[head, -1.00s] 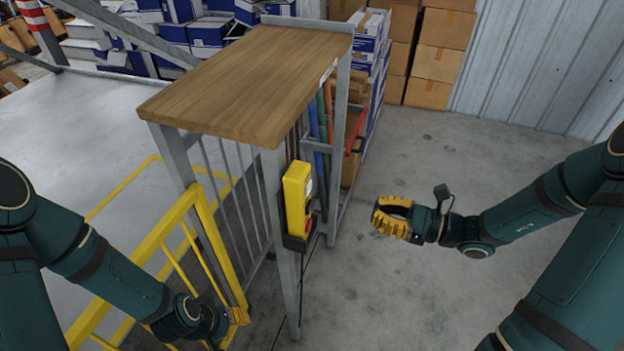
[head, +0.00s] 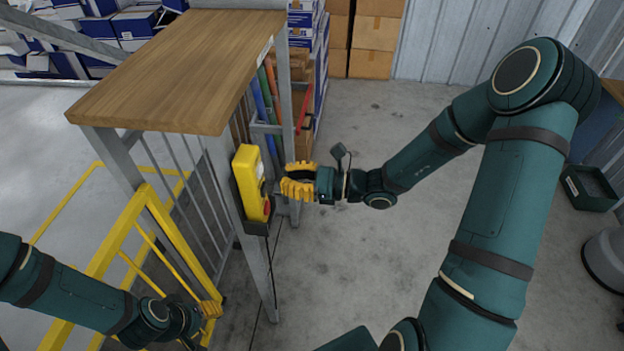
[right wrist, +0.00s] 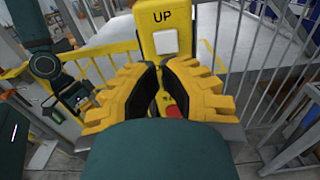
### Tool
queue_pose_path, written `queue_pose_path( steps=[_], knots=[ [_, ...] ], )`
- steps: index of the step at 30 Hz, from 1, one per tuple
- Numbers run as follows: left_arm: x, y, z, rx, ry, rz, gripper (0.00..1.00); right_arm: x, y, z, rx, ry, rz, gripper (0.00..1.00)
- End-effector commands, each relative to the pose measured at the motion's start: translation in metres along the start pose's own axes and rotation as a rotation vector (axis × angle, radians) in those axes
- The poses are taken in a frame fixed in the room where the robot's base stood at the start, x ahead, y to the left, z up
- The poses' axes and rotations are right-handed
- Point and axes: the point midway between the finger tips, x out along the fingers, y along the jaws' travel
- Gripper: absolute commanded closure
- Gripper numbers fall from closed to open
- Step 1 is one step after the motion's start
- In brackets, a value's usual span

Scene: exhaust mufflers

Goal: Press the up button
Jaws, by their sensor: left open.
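A yellow control box (head: 251,182) hangs on a grey post of the gate frame in the head view. In the right wrist view it faces me, with the label UP above a pale square up button (right wrist: 166,42). A red button (right wrist: 173,111) shows lower down, between the fingers. My right gripper (head: 284,182) is just right of the box in the head view; contact cannot be told. In the right wrist view its fingertips (right wrist: 159,66) lie close together, just below the up button in the picture. My left gripper (head: 213,309) is open and empty, low beside the yellow rail.
A wooden top (head: 185,65) covers the gate frame above the box. A yellow rail (head: 180,240) runs left of the post. Cardboard boxes (head: 377,40) stand at the back. The grey floor (head: 390,130) right of the post is mostly clear.

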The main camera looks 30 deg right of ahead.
Motion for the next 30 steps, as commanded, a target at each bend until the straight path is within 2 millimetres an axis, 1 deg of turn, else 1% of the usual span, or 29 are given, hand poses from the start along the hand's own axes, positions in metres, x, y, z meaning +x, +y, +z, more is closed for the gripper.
queue_pose_path(
  steps=[1,3,6,9,13,23,28,30],
  knots=[
    [0.000,0.000,0.000,0.000,0.000,0.000,0.53,0.009,0.001,0.001,0.000,-0.002,0.004,1.00],
    [-0.001,0.000,0.000,0.000,0.000,0.000,0.53,0.020,0.001,0.000,0.001,-0.001,0.004,1.00],
    [-0.001,0.000,0.000,0.000,0.000,0.000,0.53,0.032,0.001,0.000,0.000,-0.001,0.003,1.00],
    [-0.001,0.000,0.000,0.000,0.000,0.000,0.53,0.039,0.000,0.000,0.000,0.000,0.001,1.00],
    [-0.001,0.000,0.000,0.000,0.000,0.000,0.53,0.043,0.000,0.000,0.000,0.000,0.001,1.00],
    [-0.001,0.000,0.000,0.000,0.000,0.000,0.53,0.044,0.000,0.000,0.000,0.000,0.000,1.00],
    [0.000,0.000,0.000,0.000,0.000,0.000,0.53,0.059,0.000,0.000,-0.001,-0.001,0.002,1.00],
    [0.000,0.000,0.000,0.000,0.000,0.000,0.53,0.061,0.000,0.000,0.000,0.000,0.001,1.00]
  ],
)
